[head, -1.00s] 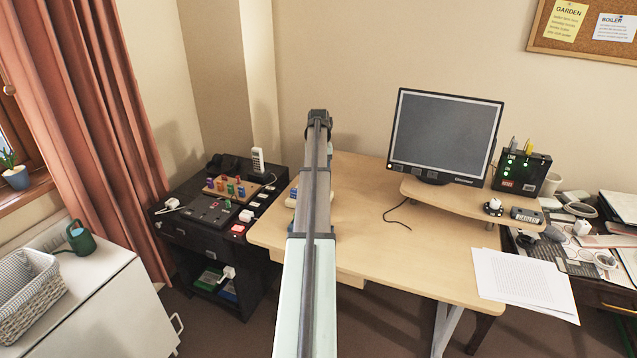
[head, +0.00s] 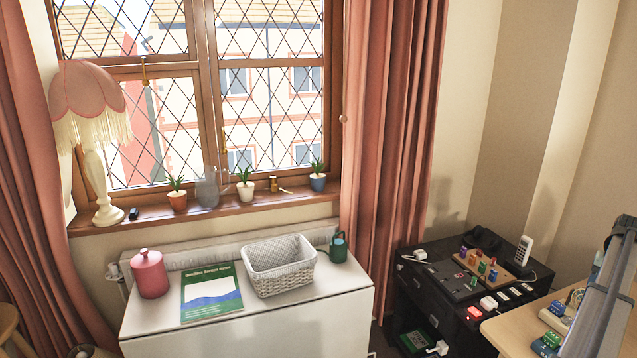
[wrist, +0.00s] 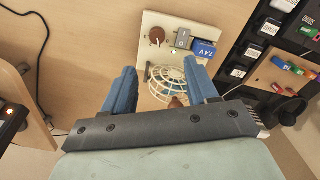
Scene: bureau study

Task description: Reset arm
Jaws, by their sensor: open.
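My gripper (wrist: 165,82) shows in the wrist view with its two blue fingers apart and nothing between them that it holds. It is above a wooden desk (wrist: 85,40). A cream panel (wrist: 152,22) lies beyond the fingertips, with a brown knob (wrist: 157,36), a grey switch (wrist: 183,39) and a blue block (wrist: 204,48). A round cream wire guard (wrist: 172,80) shows between the fingers. I cannot tell whether the fingers touch it. In the head view my arm crosses the right edge, and the gripper itself is not visible there.
The dark cabinet (head: 405,288) holds a board with coloured pegs (head: 480,266) and a white phone (head: 523,250). A white cabinet (head: 345,295) carries a basket (head: 281,266), a green watering can (head: 338,247), a booklet (head: 211,293) and a red canister (head: 149,274). Potted plants and a lamp (head: 90,130) line the windowsill.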

